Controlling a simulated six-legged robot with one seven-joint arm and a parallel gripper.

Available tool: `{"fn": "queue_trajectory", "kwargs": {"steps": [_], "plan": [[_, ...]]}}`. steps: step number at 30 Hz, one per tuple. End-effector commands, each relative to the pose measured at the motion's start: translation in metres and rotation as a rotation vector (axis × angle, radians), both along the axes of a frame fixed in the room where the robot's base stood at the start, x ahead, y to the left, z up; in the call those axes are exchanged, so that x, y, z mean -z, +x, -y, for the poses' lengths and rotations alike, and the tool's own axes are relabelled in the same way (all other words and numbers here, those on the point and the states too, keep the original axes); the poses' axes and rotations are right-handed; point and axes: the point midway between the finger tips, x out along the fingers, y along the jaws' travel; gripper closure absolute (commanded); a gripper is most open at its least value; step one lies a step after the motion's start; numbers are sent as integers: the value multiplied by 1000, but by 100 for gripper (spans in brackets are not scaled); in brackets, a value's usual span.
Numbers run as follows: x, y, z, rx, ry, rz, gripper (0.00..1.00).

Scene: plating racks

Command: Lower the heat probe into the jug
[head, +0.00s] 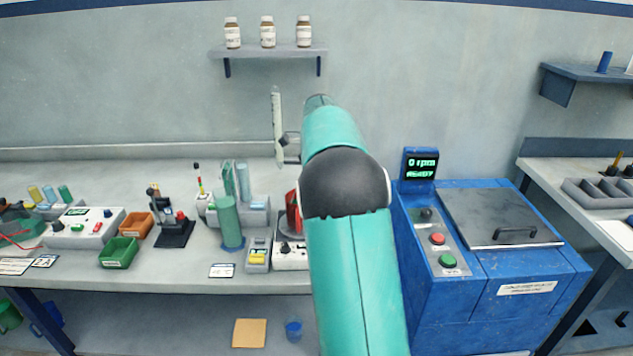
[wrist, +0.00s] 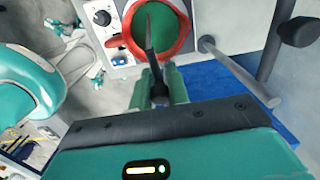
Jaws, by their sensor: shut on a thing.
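The red jug (wrist: 180,42) shows from above in the wrist view, with a round mouth and green inside. It stands by a white control panel with a black knob (wrist: 103,17). The heat probe (wrist: 149,42) is a thin dark rod between the fingers of my gripper (wrist: 158,88), which is shut on it. The rod overlaps the jug's mouth in the picture; I cannot tell whether its tip is above or inside. In the head view my arm hides much of the jug (head: 292,212); the gripper's hold is not visible there.
In the wrist view a grey rod (wrist: 240,75) and a dark knob (wrist: 298,32) lie close right of the jug. In the head view a green cylinder (head: 228,222) stands left of the jug, and a blue machine (head: 485,265) stands to the right.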

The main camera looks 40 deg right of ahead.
Motion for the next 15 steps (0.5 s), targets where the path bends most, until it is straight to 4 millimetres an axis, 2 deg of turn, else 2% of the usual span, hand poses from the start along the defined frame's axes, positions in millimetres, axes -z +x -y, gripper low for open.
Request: {"fn": "queue_trajectory", "kwargs": {"steps": [15], "plan": [[7,0,0,3,-66,-51,100]]}}
